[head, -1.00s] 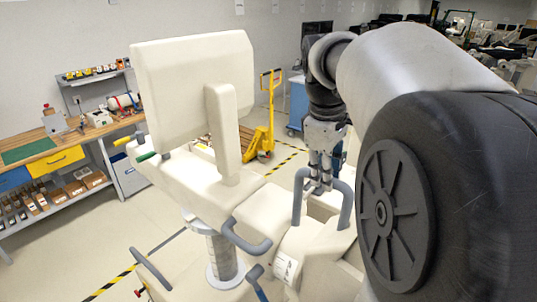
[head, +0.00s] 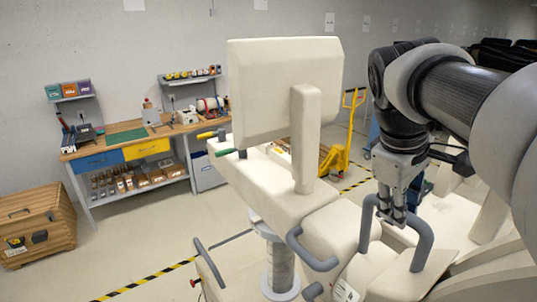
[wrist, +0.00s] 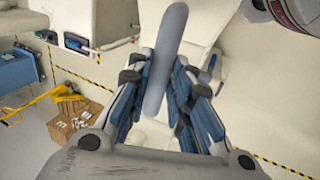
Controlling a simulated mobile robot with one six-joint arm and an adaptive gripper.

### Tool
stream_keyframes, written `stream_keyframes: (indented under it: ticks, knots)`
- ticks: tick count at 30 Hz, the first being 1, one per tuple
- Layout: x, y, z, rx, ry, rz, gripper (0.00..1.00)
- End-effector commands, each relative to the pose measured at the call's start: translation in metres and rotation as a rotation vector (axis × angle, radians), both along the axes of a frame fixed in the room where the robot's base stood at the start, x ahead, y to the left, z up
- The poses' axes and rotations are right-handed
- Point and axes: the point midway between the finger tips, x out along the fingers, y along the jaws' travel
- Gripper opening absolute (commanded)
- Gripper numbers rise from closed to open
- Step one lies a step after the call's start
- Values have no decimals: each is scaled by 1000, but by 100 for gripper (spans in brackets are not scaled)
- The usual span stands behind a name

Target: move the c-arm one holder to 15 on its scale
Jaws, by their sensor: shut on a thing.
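The c-arm cart is a cream covered machine with an upright panel (head: 283,85). A grey U-shaped handle (head: 424,245) stands on its rounded cream holder part (head: 395,268) at the lower right of the head view. My gripper (head: 397,216) comes down from above and is shut on the handle's crossbar. In the wrist view the grey handle (wrist: 165,55) runs between the blue-grey fingers of my gripper (wrist: 168,82). A white label with dark marks (head: 345,291) shows near the holder's base in the head view; its numbers are too small to read.
Another grey handle (head: 312,252) sits left of the gripped one. A yellow pallet truck (head: 338,155) stands behind the cart. A workbench (head: 125,150) lines the wall, with a wooden crate (head: 36,225) at its left. Open floor lies between bench and cart.

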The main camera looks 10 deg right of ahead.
Motion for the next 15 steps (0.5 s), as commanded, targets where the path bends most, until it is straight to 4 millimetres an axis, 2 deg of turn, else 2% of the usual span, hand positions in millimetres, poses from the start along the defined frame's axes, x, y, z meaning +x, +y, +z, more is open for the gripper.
stream_keyframes:
  ticks: [1,3,14,15]
  knots:
    - [-6,14,-12,32,26,3,0]
    - [-8,17,-12,33,27,1,0]
    - [-7,14,-9,20,19,0,0]
    - [-6,13,-8,16,15,1,22]
